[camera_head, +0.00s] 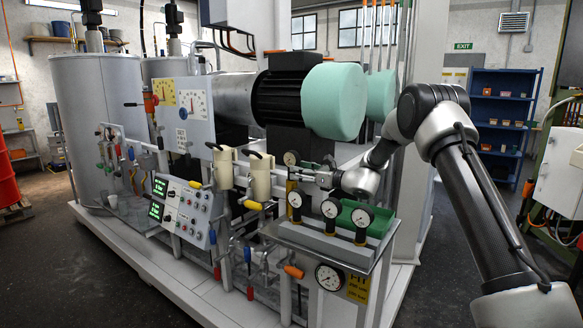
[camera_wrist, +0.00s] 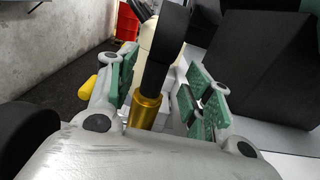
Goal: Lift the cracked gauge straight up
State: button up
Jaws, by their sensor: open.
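A small round gauge (camera_head: 291,158) with a pale dial stands at the pipework just left of my gripper (camera_head: 300,174). In the wrist view a gauge with a black body (camera_wrist: 165,48) and a brass stem (camera_wrist: 146,111) stands between the two green-padded fingers of my gripper (camera_wrist: 163,78). The fingers are apart, one on each side of it, with a gap visible on the right side. Its dial faces away in the wrist view. I cannot make out a crack.
Three gauges (camera_head: 330,208) stand on a grey tray (camera_head: 335,249) just in front of my gripper, with a green block (camera_head: 382,221) behind them. Two cream cylinders (camera_head: 260,178) with black handles are to the left. A teal-capped motor (camera_head: 335,100) is above and behind.

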jog(key=x, duration=0.4)
jog(key=shift+a+r, duration=0.1)
jog(key=shift+a, duration=0.05)
grip_shut()
jog(key=shift+r, duration=0.1)
notch_tip(320, 180, up, 9)
jog(key=shift+s+r, duration=0.1)
jog(key=shift+r, duration=0.05)
jog(key=shift+f, duration=0.55)
